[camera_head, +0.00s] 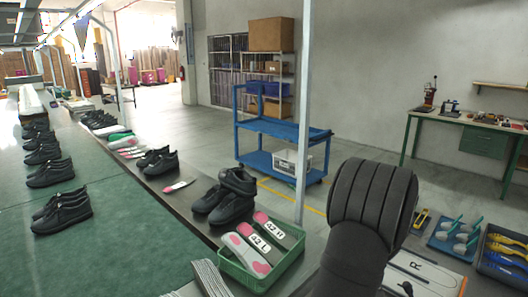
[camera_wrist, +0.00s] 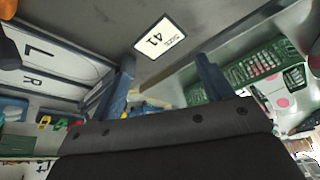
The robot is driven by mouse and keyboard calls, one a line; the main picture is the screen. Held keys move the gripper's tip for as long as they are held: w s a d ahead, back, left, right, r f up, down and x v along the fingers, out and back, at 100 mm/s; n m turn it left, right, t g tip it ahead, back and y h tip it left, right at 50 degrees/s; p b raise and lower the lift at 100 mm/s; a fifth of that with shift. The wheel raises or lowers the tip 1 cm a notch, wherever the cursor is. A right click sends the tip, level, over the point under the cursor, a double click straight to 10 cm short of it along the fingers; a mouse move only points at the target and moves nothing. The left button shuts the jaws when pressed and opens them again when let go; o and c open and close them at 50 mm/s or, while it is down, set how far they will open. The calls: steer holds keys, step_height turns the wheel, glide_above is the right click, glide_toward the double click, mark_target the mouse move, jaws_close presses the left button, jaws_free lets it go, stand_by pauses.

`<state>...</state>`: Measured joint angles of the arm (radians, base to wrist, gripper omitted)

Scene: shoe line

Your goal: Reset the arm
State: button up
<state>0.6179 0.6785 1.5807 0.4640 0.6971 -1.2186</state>
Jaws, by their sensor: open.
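My arm (camera_head: 370,200) rises in the head view at the lower right, with a dark ribbed rounded part on top. The fingers do not show in that view. In the wrist view my gripper (camera_wrist: 163,88) has its two blue-grey fingers spread apart, with nothing between them. No object is held.
A green basket (camera_head: 262,276) with pink-and-white insoles stands left of my arm; a green basket (camera_wrist: 250,70) shows right in the wrist view. Black shoes (camera_head: 230,196) stand behind it. Blue tray (camera_head: 458,238) and tool bin (camera_head: 505,258) lie right. A pole (camera_head: 304,120) rises behind.

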steer(key=w+a+n, duration=0.2)
steer(key=w+a, duration=0.5)
steer(key=a, duration=0.6)
steer(key=shift+w+y, duration=0.4)
steer(key=s+d+m, duration=0.1)
steer(key=s+d, duration=0.5)
steer(key=d, duration=0.3)
steer(key=s+d+m+h, duration=0.1)
steer(key=s+d, duration=0.5)
steer(key=d, duration=0.2)
steer(key=shift+d+m, duration=0.35)
steer(key=shift+m, duration=0.05)
steer(key=shift+w, duration=0.1)
